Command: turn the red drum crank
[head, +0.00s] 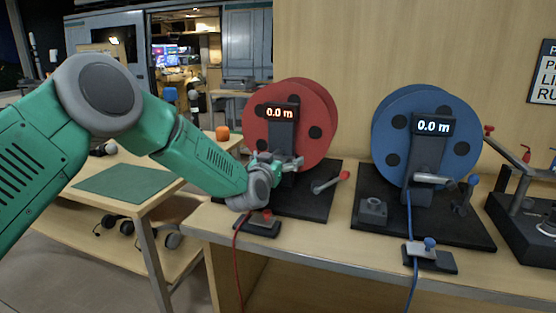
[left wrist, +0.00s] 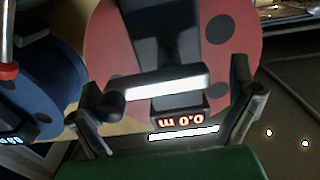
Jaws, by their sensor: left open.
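The red drum (head: 318,112) stands upright on a black base on the bench, its display (head: 281,113) reading 0.0 m. A red knob (left wrist: 8,71) on a rod shows at the left edge. My right gripper is out of view.
A blue drum (head: 385,108), also at 0.0 m, stands to the right with its own crank. A red cable clamp (head: 262,222) and a blue-knobbed clamp (head: 430,257) sit at the bench's front edge. A black device (head: 525,210) stands far right.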

